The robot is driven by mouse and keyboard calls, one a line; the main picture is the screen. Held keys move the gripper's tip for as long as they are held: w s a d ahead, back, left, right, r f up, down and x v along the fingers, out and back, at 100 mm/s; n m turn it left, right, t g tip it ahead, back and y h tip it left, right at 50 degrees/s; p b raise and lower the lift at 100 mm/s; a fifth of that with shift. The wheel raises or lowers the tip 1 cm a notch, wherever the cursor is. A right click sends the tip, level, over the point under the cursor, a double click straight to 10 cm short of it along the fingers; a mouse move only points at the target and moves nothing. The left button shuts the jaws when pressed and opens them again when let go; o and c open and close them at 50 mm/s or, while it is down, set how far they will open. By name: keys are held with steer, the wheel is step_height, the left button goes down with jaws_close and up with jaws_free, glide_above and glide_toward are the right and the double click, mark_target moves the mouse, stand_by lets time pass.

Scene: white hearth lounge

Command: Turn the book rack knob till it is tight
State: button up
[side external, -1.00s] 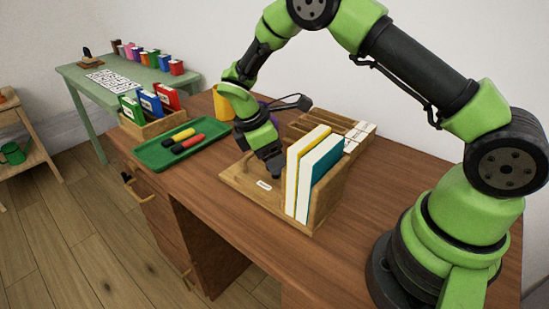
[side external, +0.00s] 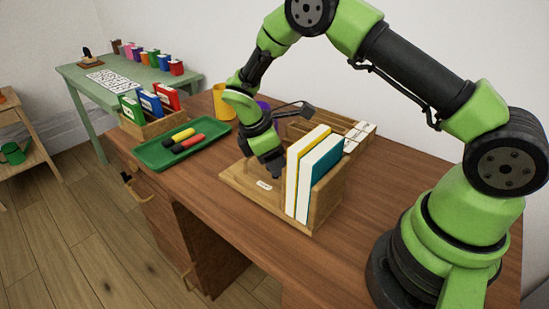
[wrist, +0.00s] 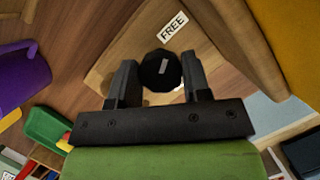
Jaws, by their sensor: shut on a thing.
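The book rack (side external: 240,185) is a wooden stand on the desk, with a yellow book (side external: 308,142) and a teal book (side external: 326,163) upright at its right end. Its black faceted knob (wrist: 160,72), with a pale mark on top, shows in the wrist view. My gripper (wrist: 159,68) is shut on the knob, one finger at each side. In the side view my gripper (side external: 274,172) points down over the rack base, left of the books, and hides the knob. A white label (side external: 264,185) lies on the base; in the wrist view the label (wrist: 172,25) reads "FREE".
A green tray (side external: 160,154) with several markers lies left of the rack. A yellow cup (side external: 224,104) and a purple cup (wrist: 20,75) stand nearby. A wooden box (side external: 358,136) is behind the books.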

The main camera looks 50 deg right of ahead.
steer(key=m+y, duration=0.1)
steer(key=m, duration=0.2)
steer(key=m+g, duration=0.1)
steer(key=m, duration=0.2)
steer(key=shift+d+y, duration=0.1)
steer(key=shift+y, duration=0.3)
steer(key=m+y, duration=0.1)
steer(key=m, duration=0.1)
steer(key=m+y, duration=0.1)
steer(key=m, duration=0.2)
steer(key=shift+g, duration=0.4)
steer(key=m+y, duration=0.1)
steer(key=m, duration=0.2)
steer(key=m+y, duration=0.1)
steer(key=m, duration=0.2)
steer(key=shift+m+t, duration=0.3)
steer(key=shift+m, duration=0.1)
steer(key=m+y, duration=0.1)
steer(key=m, duration=0.1)
steer(key=m+t, duration=0.1)
steer(key=m, duration=0.2)
steer(key=shift+m+t+y, duration=0.3)
steer(key=shift+y, duration=0.1)
steer(key=o, duration=0.9)
steer(key=shift+o, duration=0.2)
steer(key=shift+d, duration=0.1)
